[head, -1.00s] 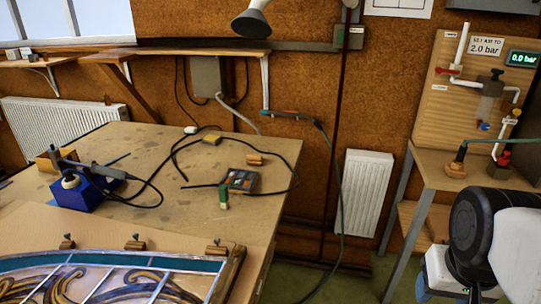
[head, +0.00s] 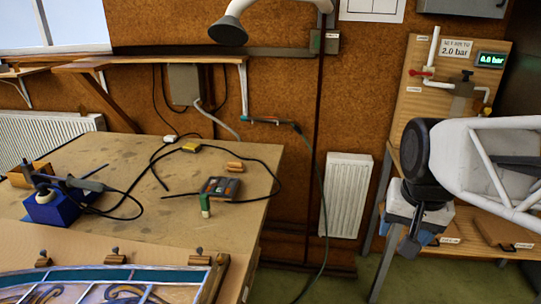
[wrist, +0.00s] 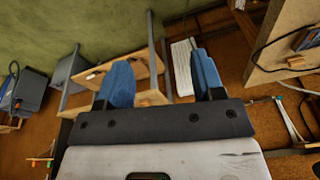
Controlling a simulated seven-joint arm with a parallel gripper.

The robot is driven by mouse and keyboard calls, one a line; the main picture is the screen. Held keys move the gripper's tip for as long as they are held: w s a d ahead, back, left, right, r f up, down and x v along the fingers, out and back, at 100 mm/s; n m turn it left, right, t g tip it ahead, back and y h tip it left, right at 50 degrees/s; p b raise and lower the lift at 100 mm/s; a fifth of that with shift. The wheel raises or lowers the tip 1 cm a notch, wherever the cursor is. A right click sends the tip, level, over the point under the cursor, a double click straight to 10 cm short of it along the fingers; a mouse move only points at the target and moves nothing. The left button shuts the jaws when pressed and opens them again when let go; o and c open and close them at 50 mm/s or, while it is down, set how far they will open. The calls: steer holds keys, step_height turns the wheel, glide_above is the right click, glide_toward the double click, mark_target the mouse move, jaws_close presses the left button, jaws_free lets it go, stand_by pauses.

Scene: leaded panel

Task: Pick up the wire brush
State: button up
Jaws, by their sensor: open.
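I cannot pick out a wire brush for certain in either view. My gripper (wrist: 160,78) shows in the wrist view with its two blue fingers apart and nothing between them. In the head view my gripper (head: 411,238) hangs at the right, in front of the side bench, partly hidden by my own wrist. It is well away from the large workbench (head: 240,218). A small dark tray with coloured items (head: 222,187) and a small wooden piece (head: 235,166) lie on that workbench, too small to make out fully.
A blue soldering-iron stand (head: 50,207) and black cable lie on the workbench. The leaded panel (head: 110,285) is at the front left. The side bench (head: 455,212) with a pipe board (head: 452,80) stands at the right. A white radiator (head: 346,195) is between the benches, with open floor before it.

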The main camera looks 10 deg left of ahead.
steer(key=w+a+r+m, duration=0.2)
steer(key=w+a, duration=0.2)
steer(key=w, duration=0.5)
steer(key=w+a+r+m, duration=0.2)
steer(key=w+a, duration=0.2)
steer(key=w, duration=0.6)
steer(key=m+g, duration=0.2)
steer(key=m, duration=0.9)
glide_above(234, 161)
steer(key=f, duration=1.4)
steer(key=d+f, duration=0.1)
steer(key=f, duration=0.6)
steer(key=shift+s+f, duration=0.15)
steer(key=shift+s, duration=0.1)
steer(key=shift+w+a+f+m, duration=0.15)
steer(key=shift+a+f+m, duration=0.1)
steer(key=shift+a+m, duration=0.1)
steer(key=shift+f, duration=1.3)
